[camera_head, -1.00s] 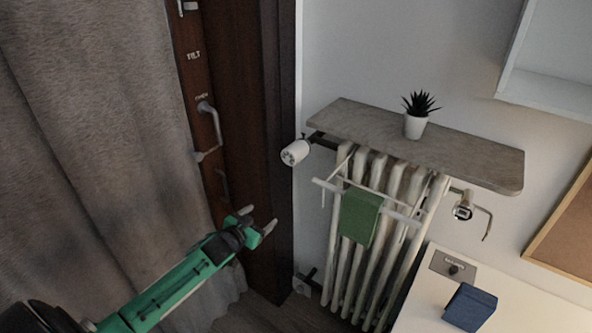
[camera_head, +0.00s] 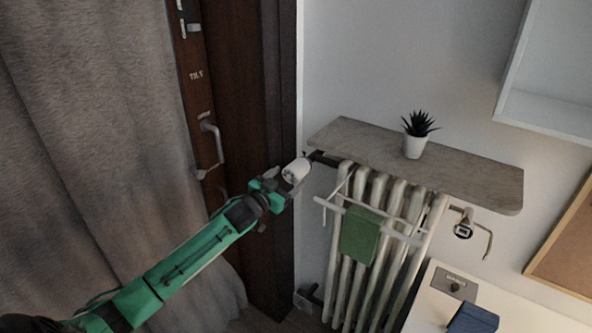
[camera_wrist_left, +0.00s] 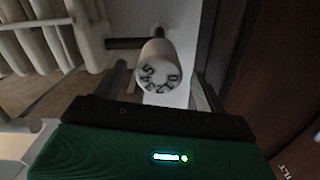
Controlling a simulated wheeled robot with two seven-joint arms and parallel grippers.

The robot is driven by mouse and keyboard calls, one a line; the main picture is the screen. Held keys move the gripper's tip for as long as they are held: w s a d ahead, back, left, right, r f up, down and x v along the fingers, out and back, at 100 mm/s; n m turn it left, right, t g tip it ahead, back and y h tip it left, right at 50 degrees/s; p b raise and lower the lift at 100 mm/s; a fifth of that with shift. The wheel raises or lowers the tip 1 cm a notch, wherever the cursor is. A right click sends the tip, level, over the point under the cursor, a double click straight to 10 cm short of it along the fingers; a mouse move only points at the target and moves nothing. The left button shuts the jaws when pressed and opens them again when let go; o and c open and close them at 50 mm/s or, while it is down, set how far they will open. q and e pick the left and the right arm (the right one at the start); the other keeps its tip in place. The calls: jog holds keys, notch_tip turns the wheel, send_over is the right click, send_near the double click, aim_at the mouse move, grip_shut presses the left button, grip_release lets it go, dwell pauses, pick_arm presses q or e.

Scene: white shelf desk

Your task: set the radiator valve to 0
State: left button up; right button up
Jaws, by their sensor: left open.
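The radiator valve (camera_head: 297,170) is a white cylindrical knob on a dark pipe at the upper left of the radiator (camera_head: 385,250). In the left wrist view the knob (camera_wrist_left: 158,68) faces me, with dark numerals around its end face; which one is set I cannot tell. My left gripper (camera_head: 284,180) is green with grey fingers. It is open at the knob's end and partly covers it in the head view. In the wrist view its fingers stand either side of the knob, with gaps showing. My right gripper is in neither view.
A stone shelf (camera_head: 465,176) with a potted plant (camera_head: 414,147) sits above the radiator. A green towel (camera_head: 360,233) hangs on a rack in front. A dark window frame (camera_head: 282,90) and handle (camera_head: 213,140) stand close left. A white desk (camera_head: 415,310) is at lower right.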

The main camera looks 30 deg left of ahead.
aim_at(289, 177)
pick_arm(q)
jog(key=w, duration=0.3)
jog(key=shift+w+d+p, duration=0.25)
jog(key=shift+w+p, duration=0.1)
jog(key=shift+w, duration=0.05)
jog(key=shift+w+d, duration=0.1)
jog(key=shift+w, duration=0.7)
jog(key=shift+c, duration=0.5)
jog(key=c, duration=0.9)
jog(key=shift+o, duration=0.2)
